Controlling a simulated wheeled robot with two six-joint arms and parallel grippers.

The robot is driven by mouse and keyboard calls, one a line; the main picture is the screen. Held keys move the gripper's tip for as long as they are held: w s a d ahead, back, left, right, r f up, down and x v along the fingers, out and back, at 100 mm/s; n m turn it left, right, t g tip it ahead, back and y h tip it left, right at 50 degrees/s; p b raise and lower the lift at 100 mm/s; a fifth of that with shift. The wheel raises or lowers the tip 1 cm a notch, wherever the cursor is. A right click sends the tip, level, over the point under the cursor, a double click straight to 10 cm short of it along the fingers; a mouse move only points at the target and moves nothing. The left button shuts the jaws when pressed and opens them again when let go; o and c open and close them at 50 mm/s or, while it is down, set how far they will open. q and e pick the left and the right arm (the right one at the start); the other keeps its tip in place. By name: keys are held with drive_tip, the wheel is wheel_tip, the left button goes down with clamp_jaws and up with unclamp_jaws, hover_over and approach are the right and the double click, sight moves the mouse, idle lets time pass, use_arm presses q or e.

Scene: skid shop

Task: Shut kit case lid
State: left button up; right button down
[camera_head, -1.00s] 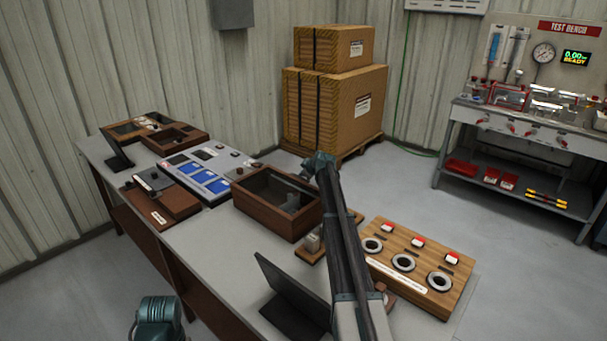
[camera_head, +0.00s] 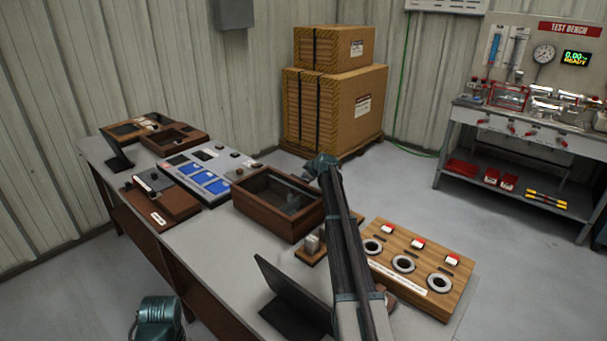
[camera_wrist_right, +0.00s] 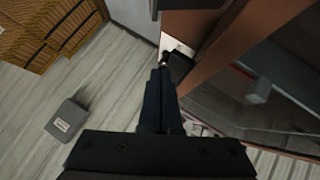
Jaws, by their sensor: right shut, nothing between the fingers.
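A dark brown wooden case (camera_head: 268,218) stands in the middle of the bench, with a dark inset top. I take it for the kit case, and I cannot tell its lid's angle. My right arm crosses in front of its right side in the head view, and the fingertips cannot be made out there. In the right wrist view my right gripper (camera_wrist_right: 160,75) is shut and empty. A brown frame with a dark glassy panel (camera_wrist_right: 265,95) lies right of the fingers; contact is unclear. My left gripper is out of view.
A wooden panel (camera_head: 455,290) with several rings and red-white switches lies right of my arm. A dark upright plate (camera_head: 285,295) stands at the front. A grey panel with blue fields (camera_head: 205,178) and brown trays fill the left. Boxes (camera_head: 335,110) stand behind.

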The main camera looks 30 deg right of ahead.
drive_tip(key=p+v, duration=0.7)
drive_tip(key=v, duration=0.5)
drive_tip(key=shift+a+r, duration=0.2)
drive_tip(key=shift+r, duration=0.1)
drive_tip(key=s+a+f+g+y, duration=0.15)
drive_tip(key=s+a, duration=0.35)
drive_tip(key=a, duration=0.6)
drive_tip(key=s+a+f+g, duration=0.2)
drive_tip(key=s+a+f, duration=0.15)
drive_tip(key=a, duration=0.65)
drive_tip(key=s+a+f+g+y, duration=0.15)
drive_tip(key=s+a, duration=0.35)
drive_tip(key=a, duration=0.6)
drive_tip(key=s+a+m+g+h, duration=0.1)
drive_tip(key=s+a+g, duration=0.1)
drive_tip(key=s+a, duration=0.3)
drive_tip(key=s+a+f+g+h, duration=0.1)
drive_tip(key=s+a, duration=0.4)
drive_tip(key=s, duration=0.8)
drive_tip(key=s+a+m+g+h, duration=0.1)
drive_tip(key=s+a, duration=0.3)
drive_tip(key=s, duration=0.5)
drive_tip(key=shift+s+a+f+m+g, duration=0.3)
drive_tip(key=shift+s+a+f+g, duration=0.1)
drive_tip(key=shift+g, duration=0.4)
